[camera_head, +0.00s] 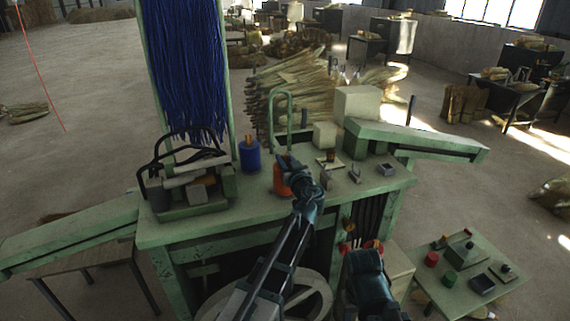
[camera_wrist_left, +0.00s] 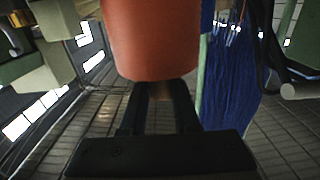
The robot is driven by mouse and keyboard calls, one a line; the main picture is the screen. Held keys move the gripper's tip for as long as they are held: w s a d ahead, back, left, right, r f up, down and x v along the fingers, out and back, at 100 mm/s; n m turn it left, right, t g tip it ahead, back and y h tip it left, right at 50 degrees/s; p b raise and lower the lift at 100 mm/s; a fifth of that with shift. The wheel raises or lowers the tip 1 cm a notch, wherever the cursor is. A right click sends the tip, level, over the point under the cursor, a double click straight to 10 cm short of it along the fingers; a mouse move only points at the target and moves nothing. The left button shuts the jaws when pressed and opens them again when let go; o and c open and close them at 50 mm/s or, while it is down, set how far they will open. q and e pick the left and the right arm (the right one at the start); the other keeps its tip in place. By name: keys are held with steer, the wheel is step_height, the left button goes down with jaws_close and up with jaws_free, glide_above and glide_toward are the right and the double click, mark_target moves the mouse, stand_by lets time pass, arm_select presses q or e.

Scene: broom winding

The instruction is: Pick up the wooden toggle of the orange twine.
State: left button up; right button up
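The orange twine spool (camera_head: 281,181) stands on the green bench, partly hidden by my left gripper (camera_head: 284,162) above and in front of it. In the left wrist view the orange twine (camera_wrist_left: 152,40) fills the top middle. In the head view the toggle is hidden. My right arm is at the lower right of centre; its fingers are not clear.
A blue twine spool (camera_head: 249,156) stands left of the orange one. A black-handled clamp (camera_head: 190,185) sits farther left, under hanging blue strands (camera_head: 187,70). A side table (camera_head: 470,295) is lower right.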

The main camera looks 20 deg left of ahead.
mark_target(285, 154)
arm_select(q)
jaws_close()
steer(key=shift+r, duration=0.15)
steer(key=shift+r+p, duration=0.55)
steer(key=shift+p, duration=0.1)
step_height(285, 154, up, 3)
steer(key=p, duration=0.3)
steer(key=s, duration=0.2)
steer(key=shift+s+d+f, duration=0.3)
steer(key=shift+s, duration=0.05)
steer(key=s+d+r, duration=0.1)
steer(key=s+d, duration=0.2)
steer(key=s, duration=1)
steer(key=shift+d+r+p, duration=0.15)
steer(key=shift+p, duration=0.2)
